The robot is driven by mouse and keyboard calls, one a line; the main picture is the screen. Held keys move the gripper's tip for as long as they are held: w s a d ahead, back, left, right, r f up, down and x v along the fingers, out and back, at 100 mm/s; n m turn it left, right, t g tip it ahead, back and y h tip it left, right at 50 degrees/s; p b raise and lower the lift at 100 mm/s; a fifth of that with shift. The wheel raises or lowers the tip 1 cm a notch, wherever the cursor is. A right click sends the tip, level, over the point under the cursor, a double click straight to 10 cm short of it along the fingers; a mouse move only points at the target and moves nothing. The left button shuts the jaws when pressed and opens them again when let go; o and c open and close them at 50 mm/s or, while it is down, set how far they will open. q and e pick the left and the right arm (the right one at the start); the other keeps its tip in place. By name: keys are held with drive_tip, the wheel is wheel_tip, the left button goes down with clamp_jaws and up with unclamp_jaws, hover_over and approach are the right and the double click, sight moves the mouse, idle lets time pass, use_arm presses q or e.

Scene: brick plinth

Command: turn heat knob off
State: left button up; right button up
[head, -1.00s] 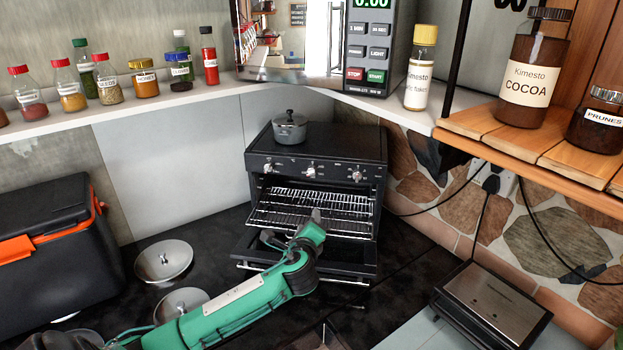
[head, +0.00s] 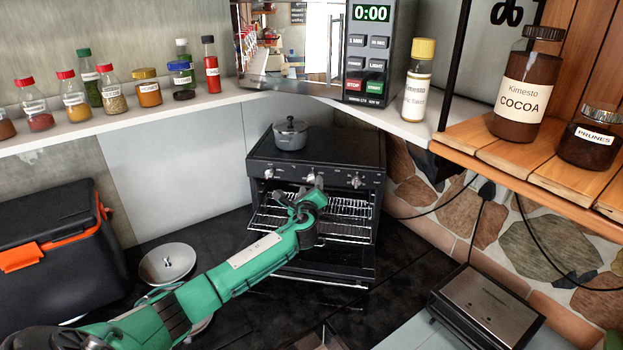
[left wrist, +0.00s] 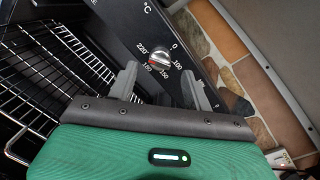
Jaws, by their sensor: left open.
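The toaster oven (head: 340,155) is black and stands in the corner with its door folded down. Its front panel has three silver knobs, left (head: 268,173), middle (head: 311,178) and right (head: 356,182). In the left wrist view the heat knob (left wrist: 159,59) sits in a °C dial numbered from 0 to 220, with red on its side towards 180. My left gripper (head: 312,188) is at the middle knob and partly covers it. In the left wrist view its open fingers (left wrist: 160,72) stand on either side of the heat knob; contact cannot be told. My right gripper is not in view.
The lowered oven door (head: 325,268) and wire racks (head: 345,218) lie below the panel. A grey pot (head: 290,133) stands on the oven. A microwave (head: 370,60) is on the shelf above. A black cooler (head: 45,250) and metal bowl (head: 167,263) are at left.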

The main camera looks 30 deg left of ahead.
sight(312, 181)
use_arm(q)
drive_tip(key=shift+p+x, duration=0.35)
drive_tip(key=shift+x, duration=1.4)
drive_tip(key=c, duration=0.9)
